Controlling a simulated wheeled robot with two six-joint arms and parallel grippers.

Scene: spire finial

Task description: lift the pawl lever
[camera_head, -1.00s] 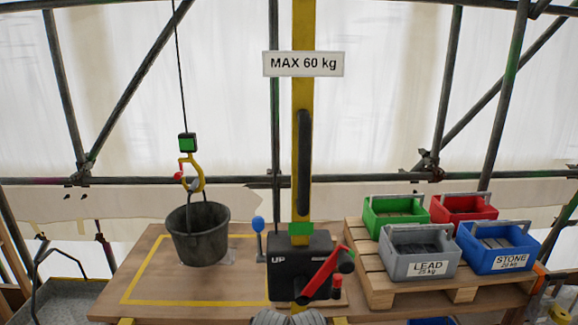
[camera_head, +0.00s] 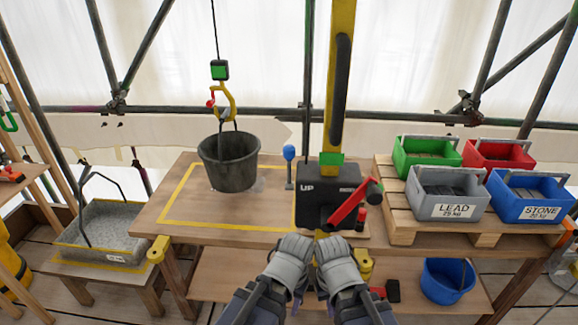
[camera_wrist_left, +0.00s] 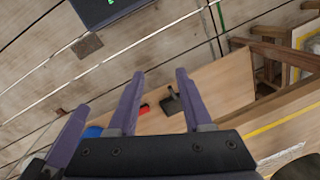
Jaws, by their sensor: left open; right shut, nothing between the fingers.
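A black winch box (camera_head: 314,207) marked UP sits at the foot of a yellow post. A red lever (camera_head: 347,207) slants up to the right across its front, with a small red knob (camera_head: 361,217) beside it. A blue-knobbed lever (camera_head: 289,153) stands upright left of the box. No label shows which is the pawl lever. My right gripper (camera_head: 337,262) is shut and empty, below the box at the table's front edge. My left gripper (camera_head: 290,262) is beside it; in the left wrist view (camera_wrist_left: 160,75) its purple fingers are apart and empty. Neither touches a lever.
A dark bucket (camera_head: 230,165) hangs from a yellow hook (camera_head: 226,105) over the yellow-outlined table. A pallet (camera_head: 403,228) at right carries green, red, grey and blue crates. A blue tub (camera_head: 447,280) sits low at right. A gravel tray (camera_head: 105,232) stands at left.

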